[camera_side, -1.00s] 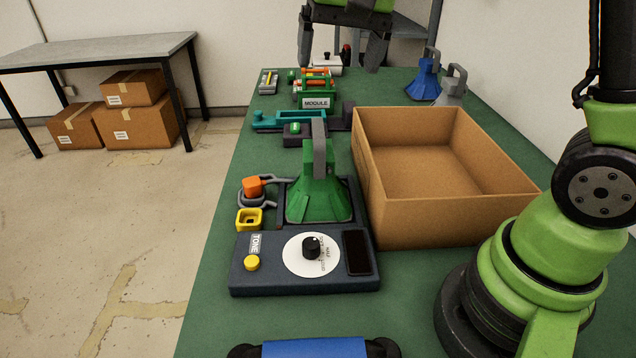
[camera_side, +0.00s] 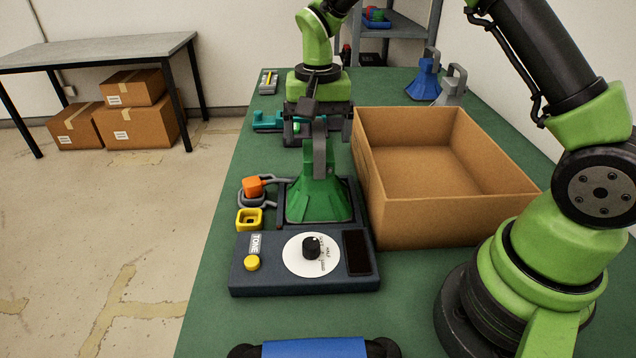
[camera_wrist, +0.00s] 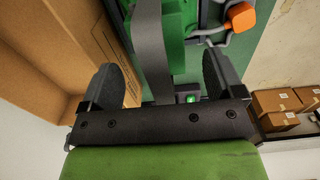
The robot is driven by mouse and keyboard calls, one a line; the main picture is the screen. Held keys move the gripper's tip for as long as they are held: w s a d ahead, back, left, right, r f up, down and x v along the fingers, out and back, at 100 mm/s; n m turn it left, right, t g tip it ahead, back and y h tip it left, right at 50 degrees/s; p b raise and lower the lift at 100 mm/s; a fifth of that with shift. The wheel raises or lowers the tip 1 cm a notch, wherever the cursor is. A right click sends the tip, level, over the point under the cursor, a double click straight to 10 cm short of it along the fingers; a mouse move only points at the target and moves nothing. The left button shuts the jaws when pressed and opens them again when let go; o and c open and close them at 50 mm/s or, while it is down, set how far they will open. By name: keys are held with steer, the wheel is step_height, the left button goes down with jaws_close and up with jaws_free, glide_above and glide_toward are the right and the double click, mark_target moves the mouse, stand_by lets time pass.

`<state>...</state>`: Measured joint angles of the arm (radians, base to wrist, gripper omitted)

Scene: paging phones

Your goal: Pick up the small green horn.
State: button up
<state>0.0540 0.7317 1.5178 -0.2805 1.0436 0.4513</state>
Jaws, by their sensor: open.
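The green horn (camera_side: 318,197) stands with its wide mouth down on the dark tone unit, its grey handle (camera_side: 319,152) pointing up. My gripper (camera_side: 313,135) is low, just behind the horn's handle in the side view, and partly hidden by it. In the wrist view my open gripper (camera_wrist: 162,80) has one finger on each side, with the grey handle (camera_wrist: 152,45) between them, closer to the left finger. The horn's green body (camera_wrist: 178,25) shows beyond it. I see no clear contact.
An open cardboard box (camera_side: 447,222) stands close to the horn's right. The tone unit (camera_side: 270,279) has a knob and yellow button. An orange block (camera_side: 252,186) and yellow block (camera_side: 249,219) lie left. A blue horn (camera_side: 423,80) and a grey horn (camera_side: 451,88) stand at the back right.

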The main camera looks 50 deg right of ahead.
steer(key=shift+f, duration=0.9)
steer(key=shift+f, duration=0.25)
steer(key=c, duration=1.6)
